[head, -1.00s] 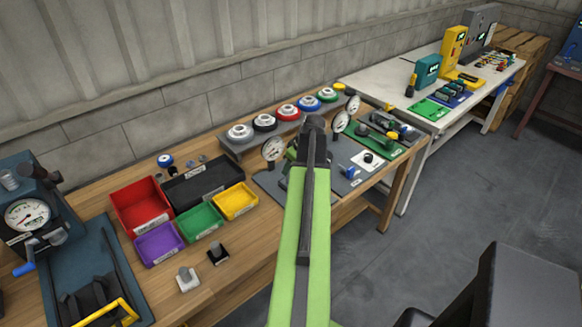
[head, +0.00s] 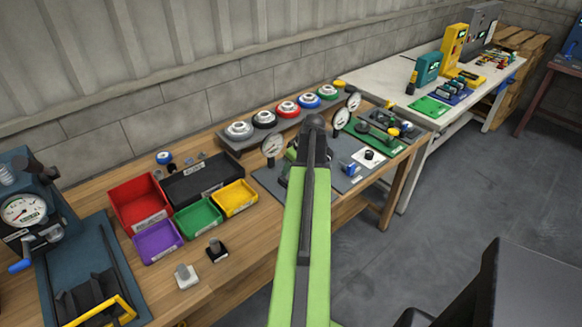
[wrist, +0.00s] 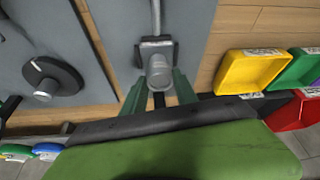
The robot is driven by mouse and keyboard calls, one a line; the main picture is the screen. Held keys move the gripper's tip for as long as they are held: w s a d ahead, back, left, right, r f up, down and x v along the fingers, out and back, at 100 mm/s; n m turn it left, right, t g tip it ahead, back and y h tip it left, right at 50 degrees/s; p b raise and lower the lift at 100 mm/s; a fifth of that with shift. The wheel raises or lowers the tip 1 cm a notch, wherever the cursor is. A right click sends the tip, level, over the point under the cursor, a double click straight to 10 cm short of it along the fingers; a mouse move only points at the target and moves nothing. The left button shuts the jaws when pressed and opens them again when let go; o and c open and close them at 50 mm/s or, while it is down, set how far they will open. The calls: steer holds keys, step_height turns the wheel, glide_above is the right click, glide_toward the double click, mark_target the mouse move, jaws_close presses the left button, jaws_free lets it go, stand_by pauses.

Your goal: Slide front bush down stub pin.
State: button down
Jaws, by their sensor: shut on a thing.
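In the wrist view a grey round piece (wrist: 159,72), which looks like the bush, sits between the two green fingers of my gripper (wrist: 159,82). My gripper is shut on it. Just behind it is a dark square block (wrist: 156,48) on a grey plate (wrist: 200,20), with a grey rod running up from the block. The stub pin cannot be told apart there, nor how far the bush sits on it. In the head view my arm hides the gripper and the bush.
A dark disc (wrist: 52,85) lies on another grey plate in the wrist view. In the head view, red (head: 139,204), purple (head: 157,241), green (head: 198,218) and yellow (head: 235,198) bins stand left of my arm. Dial gauges (head: 272,145) stand close by it.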

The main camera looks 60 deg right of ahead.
steer(key=c, duration=0.9)
jaws_free()
steer(key=shift+r, duration=0.15)
steer(key=p+v, duration=1.6)
steer(key=v, duration=0.1)
steer(key=shift+r, duration=0.15)
